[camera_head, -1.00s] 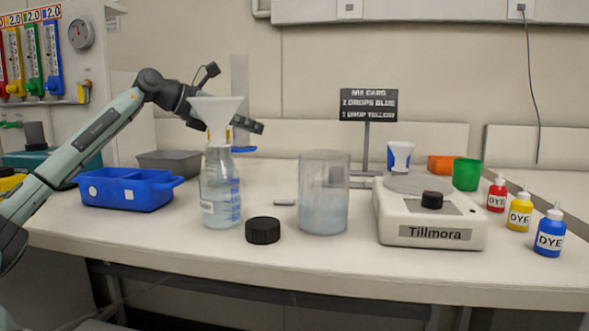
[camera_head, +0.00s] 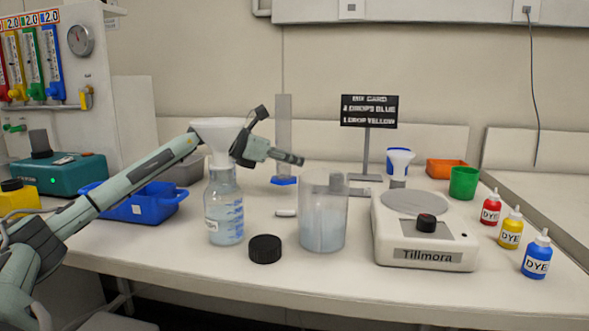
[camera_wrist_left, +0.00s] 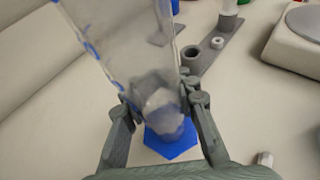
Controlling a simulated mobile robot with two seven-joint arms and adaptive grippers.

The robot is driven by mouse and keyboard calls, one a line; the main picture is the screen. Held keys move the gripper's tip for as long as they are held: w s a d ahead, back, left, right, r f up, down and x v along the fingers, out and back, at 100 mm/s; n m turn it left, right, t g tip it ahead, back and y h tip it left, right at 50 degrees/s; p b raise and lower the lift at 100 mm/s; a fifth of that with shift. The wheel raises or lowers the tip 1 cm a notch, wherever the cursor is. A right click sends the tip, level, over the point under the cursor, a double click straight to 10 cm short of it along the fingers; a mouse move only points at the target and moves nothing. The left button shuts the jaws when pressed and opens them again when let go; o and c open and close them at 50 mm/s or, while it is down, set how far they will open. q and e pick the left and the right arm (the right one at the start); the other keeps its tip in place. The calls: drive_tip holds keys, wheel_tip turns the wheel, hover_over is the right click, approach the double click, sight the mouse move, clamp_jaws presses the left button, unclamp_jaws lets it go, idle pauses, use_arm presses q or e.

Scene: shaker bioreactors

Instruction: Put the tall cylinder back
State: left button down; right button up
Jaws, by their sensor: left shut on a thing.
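The tall cylinder (camera_head: 283,115) is clear, with a blue six-sided base (camera_head: 284,180). It stands upright behind the bottle and the beaker. My left gripper (camera_head: 290,159) is shut on its lower part, just above the base. The left wrist view shows the clear tube (camera_wrist_left: 120,40) between the two fingers (camera_wrist_left: 160,105), with the blue base (camera_wrist_left: 172,143) below them. I cannot tell whether the base touches the table. My right gripper is not in view.
A bottle with a white funnel (camera_head: 224,205), a black cap (camera_head: 265,249) and a clear beaker (camera_head: 322,225) stand in front. The sign (camera_head: 369,111) and white Tillmora device (camera_head: 425,240) are to the right. A blue tray (camera_head: 135,207) lies left, partly behind my arm.

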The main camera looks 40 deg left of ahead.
use_arm(q)
wheel_tip(320, 180, down, 4)
drive_tip(key=shift+r, duration=0.15)
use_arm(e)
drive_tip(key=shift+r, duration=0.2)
use_arm(q)
drive_tip(key=c, duration=1.5)
unclamp_jaws()
drive_tip(key=shift+c, duration=0.2)
drive_tip(key=o, duration=0.4)
drive_tip(key=shift+c, duration=0.2)
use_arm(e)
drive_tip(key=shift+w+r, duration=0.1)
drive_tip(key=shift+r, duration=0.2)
